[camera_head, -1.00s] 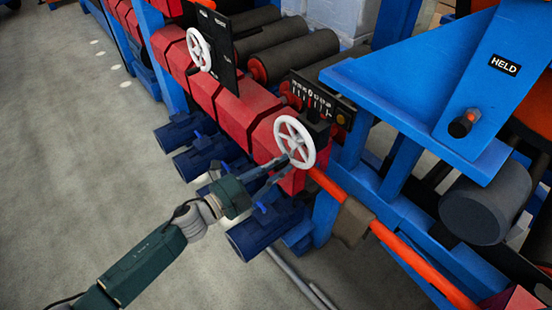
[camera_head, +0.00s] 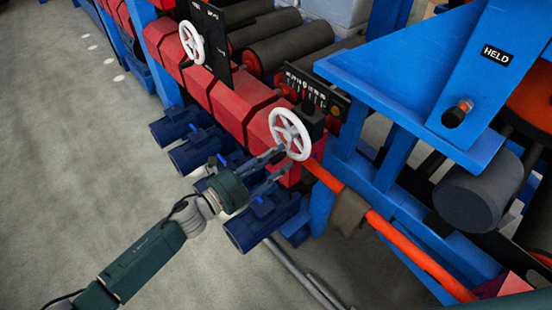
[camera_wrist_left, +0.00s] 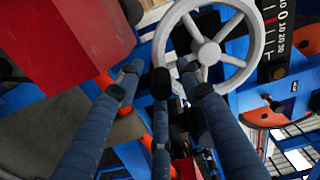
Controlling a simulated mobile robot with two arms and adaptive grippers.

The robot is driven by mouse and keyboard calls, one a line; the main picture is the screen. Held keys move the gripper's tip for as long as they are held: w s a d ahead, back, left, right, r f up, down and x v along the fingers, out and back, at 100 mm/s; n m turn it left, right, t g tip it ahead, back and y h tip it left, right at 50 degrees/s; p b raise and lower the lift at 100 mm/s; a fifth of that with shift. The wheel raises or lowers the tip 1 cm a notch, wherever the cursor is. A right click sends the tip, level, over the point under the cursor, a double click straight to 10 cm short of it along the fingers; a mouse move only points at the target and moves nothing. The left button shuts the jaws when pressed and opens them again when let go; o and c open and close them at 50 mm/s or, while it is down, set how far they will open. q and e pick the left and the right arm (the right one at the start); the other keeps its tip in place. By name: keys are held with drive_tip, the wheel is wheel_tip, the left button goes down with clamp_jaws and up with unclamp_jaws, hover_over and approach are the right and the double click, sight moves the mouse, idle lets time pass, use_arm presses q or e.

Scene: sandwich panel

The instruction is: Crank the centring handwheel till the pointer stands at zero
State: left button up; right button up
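The white spoked handwheel (camera_head: 290,134) stands on the end of a red roller housing; it also shows in the left wrist view (camera_wrist_left: 208,50). A black scale plate (camera_head: 318,92) with white marks is behind it. In the left wrist view the scale (camera_wrist_left: 284,30) shows 0, 10, 20 and 30 at the right edge, and I cannot make out the pointer's reading for sure. My left gripper (camera_head: 284,163) is at the handwheel's lower left rim, its fingers spread and nothing held between them. In the left wrist view the fingertips (camera_wrist_left: 160,78) lie by the lower rim; contact is unclear. My right gripper is out of view.
A second white handwheel (camera_head: 191,42) and black plate are farther along the red housings. Blue motors (camera_head: 252,222) sit below my left gripper. Grey floor at the left is clear.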

use_arm(q)
drive_tip(key=v, duration=1.2)
idle(0.3)
